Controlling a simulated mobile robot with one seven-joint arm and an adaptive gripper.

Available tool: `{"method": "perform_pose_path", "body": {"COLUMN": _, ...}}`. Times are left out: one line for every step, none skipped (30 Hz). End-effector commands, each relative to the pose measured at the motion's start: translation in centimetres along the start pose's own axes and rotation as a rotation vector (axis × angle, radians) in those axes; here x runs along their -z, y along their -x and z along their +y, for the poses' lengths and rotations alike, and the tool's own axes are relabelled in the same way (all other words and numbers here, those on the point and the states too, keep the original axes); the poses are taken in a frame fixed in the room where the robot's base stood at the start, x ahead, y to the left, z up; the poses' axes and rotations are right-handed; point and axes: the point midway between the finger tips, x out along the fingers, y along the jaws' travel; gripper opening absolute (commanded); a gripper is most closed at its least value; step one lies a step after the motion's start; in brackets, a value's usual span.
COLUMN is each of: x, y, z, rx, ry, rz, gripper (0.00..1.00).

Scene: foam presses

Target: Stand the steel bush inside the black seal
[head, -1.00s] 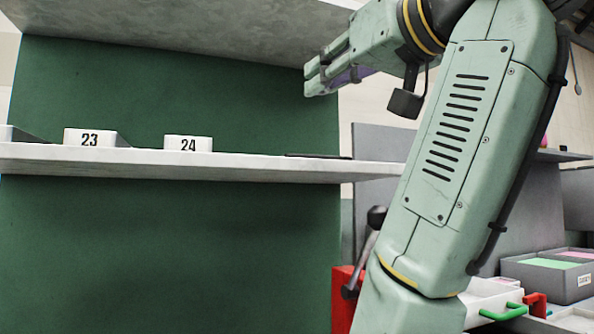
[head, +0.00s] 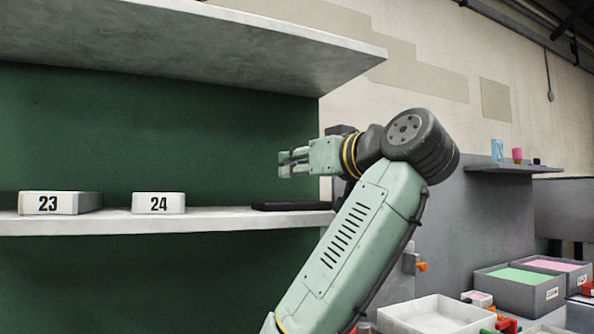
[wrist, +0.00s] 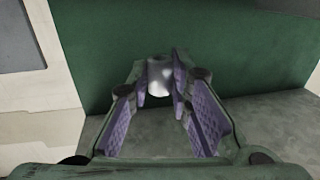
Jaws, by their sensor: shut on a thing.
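My gripper (head: 284,163) is in front of the green back panel, above the right end of the middle shelf and below the upper one. In the wrist view its purple-lined fingers (wrist: 160,80) are shut on a shiny steel piece, the steel bush (wrist: 159,75). The bush is held at the fingertips, clear of any surface. In the head view it is too small to make out. I cannot pick out the black seal for certain. A flat black thing (head: 290,206) lies on the middle shelf below my gripper; its inside is not visible.
White label blocks 23 (head: 60,203) and 24 (head: 158,203) stand on the middle shelf (head: 150,222). The upper shelf (head: 200,40) hangs above. A white tray (head: 433,316) and a grey bin (head: 520,290) with green contents are at lower right. A small wall shelf (head: 510,169) carries several items.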

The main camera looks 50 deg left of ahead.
Motion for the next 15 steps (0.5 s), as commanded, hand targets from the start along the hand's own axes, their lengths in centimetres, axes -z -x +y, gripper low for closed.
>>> {"method": "perform_pose_path", "body": {"x": 0.1, "y": -0.5, "z": 0.3, "rx": 0.001, "ry": 0.000, "rz": 0.000, "gripper": 0.00}}
{"method": "perform_pose_path", "body": {"x": 0.1, "y": -0.7, "z": 0.4, "rx": 0.000, "ry": 0.000, "rz": 0.000, "gripper": 0.00}}
{"method": "perform_pose_path", "body": {"x": 0.0, "y": -0.8, "z": 0.5, "rx": 0.000, "ry": 0.000, "rz": 0.001, "gripper": 0.00}}
{"method": "perform_pose_path", "body": {"x": -0.2, "y": -0.9, "z": 0.6, "rx": 0.000, "ry": 0.000, "rz": 0.001, "gripper": 0.00}}
{"method": "perform_pose_path", "body": {"x": -0.4, "y": -1.0, "z": 0.6, "rx": 0.000, "ry": 0.000, "rz": 0.001, "gripper": 0.00}}
{"method": "perform_pose_path", "body": {"x": -0.9, "y": -1.1, "z": 0.5, "rx": 0.001, "ry": -0.001, "rz": 0.002, "gripper": 0.00}}
{"method": "perform_pose_path", "body": {"x": -1.4, "y": -1.1, "z": 0.5, "rx": 0.002, "ry": -0.002, "rz": 0.002, "gripper": 0.00}}
{"method": "perform_pose_path", "body": {"x": -1.8, "y": -1.1, "z": 0.5, "rx": 0.001, "ry": -0.002, "rz": 0.002, "gripper": 0.00}}
{"method": "perform_pose_path", "body": {"x": -2.4, "y": -1.1, "z": 0.5, "rx": 0.002, "ry": -0.001, "rz": 0.002, "gripper": 0.00}}
{"method": "perform_pose_path", "body": {"x": -2.7, "y": -1.0, "z": 0.5, "rx": 0.001, "ry": -0.002, "rz": 0.002, "gripper": 0.00}}
{"method": "perform_pose_path", "body": {"x": -3.1, "y": -1.0, "z": 0.6, "rx": 0.001, "ry": -0.002, "rz": 0.001, "gripper": 0.00}}
{"method": "perform_pose_path", "body": {"x": -3.4, "y": -1.0, "z": 0.5, "rx": 0.001, "ry": 0.000, "rz": 0.002, "gripper": 0.00}}
{"method": "perform_pose_path", "body": {"x": -3.5, "y": -1.0, "z": 0.5, "rx": 0.001, "ry": 0.000, "rz": 0.002, "gripper": 0.00}}
{"method": "perform_pose_path", "body": {"x": -3.6, "y": -1.0, "z": 0.5, "rx": 0.001, "ry": 0.001, "rz": 0.001, "gripper": 0.00}}
{"method": "perform_pose_path", "body": {"x": -3.6, "y": -1.0, "z": 0.5, "rx": 0.000, "ry": 0.001, "rz": 0.001, "gripper": 0.00}}
